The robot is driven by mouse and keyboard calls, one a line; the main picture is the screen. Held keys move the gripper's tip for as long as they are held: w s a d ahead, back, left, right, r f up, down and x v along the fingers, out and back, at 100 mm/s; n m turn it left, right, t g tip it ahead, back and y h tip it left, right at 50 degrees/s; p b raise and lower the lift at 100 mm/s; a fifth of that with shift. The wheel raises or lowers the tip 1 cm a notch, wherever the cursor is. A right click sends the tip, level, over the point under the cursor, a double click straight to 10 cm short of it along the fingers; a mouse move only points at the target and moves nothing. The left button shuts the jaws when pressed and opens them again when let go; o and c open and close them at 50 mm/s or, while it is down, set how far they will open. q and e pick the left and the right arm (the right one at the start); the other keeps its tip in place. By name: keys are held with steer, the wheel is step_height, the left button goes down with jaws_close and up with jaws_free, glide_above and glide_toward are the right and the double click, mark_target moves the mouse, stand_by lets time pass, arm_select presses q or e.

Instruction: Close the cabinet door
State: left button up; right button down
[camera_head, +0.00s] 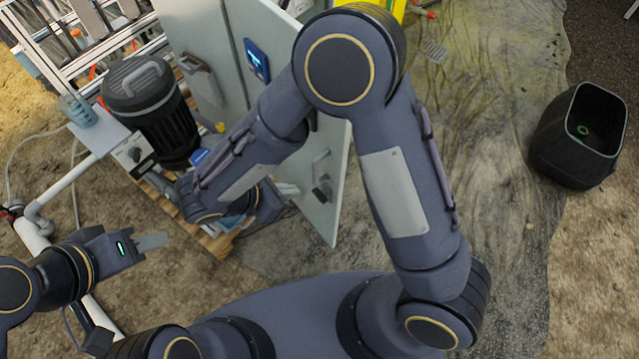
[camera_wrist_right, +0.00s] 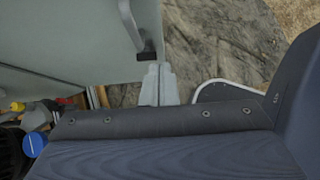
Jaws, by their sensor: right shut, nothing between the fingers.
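The grey-green cabinet (camera_head: 188,25) stands at the top of the head view. Its door (camera_head: 332,215) stands open, jutting toward me, partly hidden by my right arm. A handle (camera_head: 322,175) is on the door's visible face. In the right wrist view the door (camera_wrist_right: 70,45) fills the upper left, with a bar handle (camera_wrist_right: 131,25). My right gripper (camera_head: 287,190) is beside the door, its fingers together and empty; in the wrist view the fingertips (camera_wrist_right: 158,72) appear just below the handle's foot. Contact is unclear. My left gripper (camera_head: 152,241) is away at lower left, empty, its finger gap unclear.
A black ribbed pump or motor (camera_head: 155,110) stands left of the cabinet on a wooden pallet (camera_head: 215,240). White pipes (camera_head: 68,183) run along the left. A black bin (camera_head: 560,140) stands at the right. The ground sheet (camera_head: 495,170) between door and bin is mostly clear.

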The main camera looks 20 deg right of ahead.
mark_target(338, 180)
steer(key=shift+w+d+r+x, duration=0.1)
steer(key=shift+d+r+x, duration=0.2)
steer(key=shift+x, duration=1.85)
steer(key=shift+w+d+r+x, duration=0.1)
steer(key=shift+d+r+x, duration=0.25)
steer(key=shift+x, duration=1.8)
steer(key=shift+w+d+r+x, duration=0.15)
steer(key=shift+d+r+x, duration=0.15)
steer(key=shift+x, duration=1.8)
